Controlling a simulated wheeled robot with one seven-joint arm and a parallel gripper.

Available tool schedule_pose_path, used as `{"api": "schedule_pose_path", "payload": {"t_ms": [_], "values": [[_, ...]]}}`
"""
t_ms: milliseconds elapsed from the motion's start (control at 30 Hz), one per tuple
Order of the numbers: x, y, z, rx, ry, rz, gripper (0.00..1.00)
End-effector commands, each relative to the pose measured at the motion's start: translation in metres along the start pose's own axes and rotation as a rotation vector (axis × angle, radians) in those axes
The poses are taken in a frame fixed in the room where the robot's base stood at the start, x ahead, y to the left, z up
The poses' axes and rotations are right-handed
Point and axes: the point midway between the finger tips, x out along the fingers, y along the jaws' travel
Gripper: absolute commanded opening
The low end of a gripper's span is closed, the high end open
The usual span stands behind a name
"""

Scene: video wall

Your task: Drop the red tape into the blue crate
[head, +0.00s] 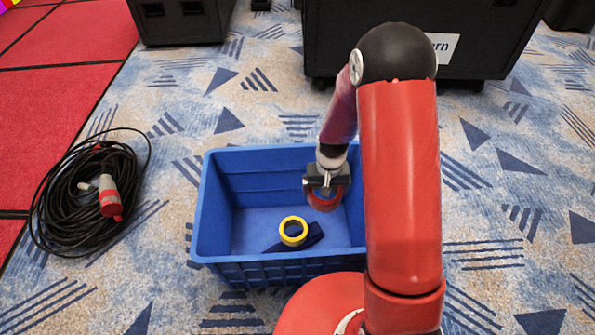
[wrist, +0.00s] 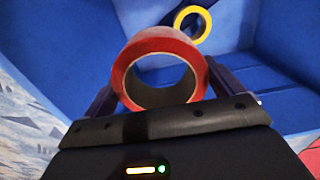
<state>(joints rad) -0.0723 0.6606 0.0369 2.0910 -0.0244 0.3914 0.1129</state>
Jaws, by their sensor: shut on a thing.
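The red tape (wrist: 160,52) is a roll held between the two fingers of my gripper (wrist: 158,100) in the wrist view. In the head view my gripper (head: 325,185) hangs over the right part of the blue crate (head: 222,258), with the red tape (head: 325,201) below it. The tape appears to be within the crate's opening; I cannot tell how high above the floor of the crate it is. The crate stands open on the carpet, and my arm hides its right side.
A yellow tape roll (head: 293,231) lies in the crate, beside a dark item (head: 314,234). A coiled black cable (head: 70,205) with a red and white plug lies left of the crate. Black cases (head: 465,15) stand behind.

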Motion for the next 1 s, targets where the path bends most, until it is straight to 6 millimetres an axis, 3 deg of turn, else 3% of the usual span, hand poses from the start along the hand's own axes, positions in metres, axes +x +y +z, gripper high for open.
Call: {"api": "schedule_pose_path", "payload": {"t_ms": [33, 200, 333, 467, 667, 1000], "values": [[-0.002, -0.017, -0.005, -0.012, 0.010, -0.003, 0.62], [-0.038, -0.062, -0.005, -0.023, 0.008, -0.002, 0.62], [-0.068, -0.083, 0.000, -0.027, 0.008, 0.006, 0.62], [-0.084, -0.091, 0.004, -0.026, 0.004, 0.013, 0.62], [-0.075, -0.092, 0.005, -0.025, 0.001, 0.014, 0.62], [-0.035, -0.092, 0.005, -0.025, 0.002, 0.014, 0.62]]}}
